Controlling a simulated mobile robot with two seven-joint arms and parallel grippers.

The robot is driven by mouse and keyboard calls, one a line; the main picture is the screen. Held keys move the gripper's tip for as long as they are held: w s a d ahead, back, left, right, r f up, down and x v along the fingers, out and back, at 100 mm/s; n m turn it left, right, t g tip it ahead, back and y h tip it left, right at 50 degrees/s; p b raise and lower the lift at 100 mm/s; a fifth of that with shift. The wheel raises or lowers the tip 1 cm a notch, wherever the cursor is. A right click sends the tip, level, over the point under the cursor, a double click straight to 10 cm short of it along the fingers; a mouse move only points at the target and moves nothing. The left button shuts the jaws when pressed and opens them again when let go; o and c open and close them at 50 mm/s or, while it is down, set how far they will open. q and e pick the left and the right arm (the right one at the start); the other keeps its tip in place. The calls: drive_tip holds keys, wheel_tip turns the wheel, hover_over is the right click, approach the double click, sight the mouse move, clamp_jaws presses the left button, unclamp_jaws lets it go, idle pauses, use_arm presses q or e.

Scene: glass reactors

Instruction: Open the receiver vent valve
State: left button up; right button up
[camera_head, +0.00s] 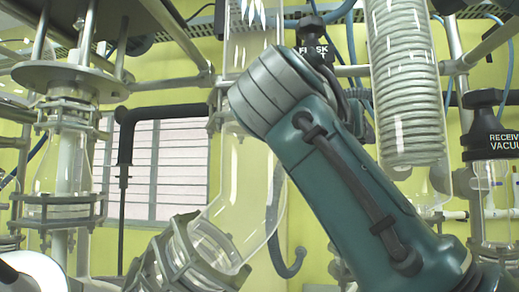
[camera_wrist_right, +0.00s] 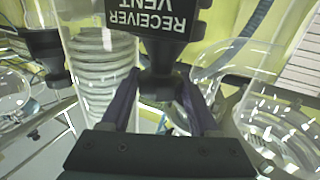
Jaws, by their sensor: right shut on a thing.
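The receiver vent valve (camera_wrist_right: 168,52) has a black knob whose white "RECEIVER VENT" label appears upside down in the right wrist view. The exact contact at the fingertips is partly hidden by the knob and the fingers. In the head view my teal right arm rises across the middle, and neither my right gripper nor the receiver vent label can be seen there. My left gripper is in neither view.
A black knob labelled "RECEIVER VACUUM" (camera_head: 488,135) stands at the right edge. Another black knob (camera_head: 312,45) sits behind my arm, its label partly covered. A glass coil condenser (camera_head: 405,90), a tilted glass vessel (camera_head: 240,200) and metal frame bars crowd the space.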

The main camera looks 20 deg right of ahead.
drive_tip(key=shift+s+d+n+t+y, duration=0.1)
drive_tip(key=shift+n+t+y, duration=0.8)
drive_tip(key=shift+t, duration=0.2)
drive_tip(key=shift+r+n+t+y, duration=0.1)
drive_tip(key=shift+n+t+y, duration=0.8)
drive_tip(key=shift+y, duration=0.2)
drive_tip(key=n+t+y+p, duration=0.1)
drive_tip(key=n+y, duration=0.1)
drive_tip(key=y, duration=0.1)
drive_tip(key=n+t+y+p, duration=0.1)
drive_tip(key=n+t+y, duration=0.1)
drive_tip(key=y, duration=0.1)
drive_tip(key=shift+d+r+p, duration=0.1)
drive_tip(key=shift+d+p, duration=0.05)
drive_tip(key=shift+p, duration=0.2)
drive_tip(key=n+y, duration=0.2)
drive_tip(key=y, duration=0.1)
drive_tip(key=shift+t+p, duration=0.3)
drive_tip(key=shift+p, duration=0.05)
drive_tip(key=shift+n+y, duration=0.8)
drive_tip(key=shift+y, duration=0.3)
drive_tip(key=shift+f+y, duration=0.2)
drive_tip(key=shift+y, duration=0.1)
drive_tip(key=o, duration=1.4)
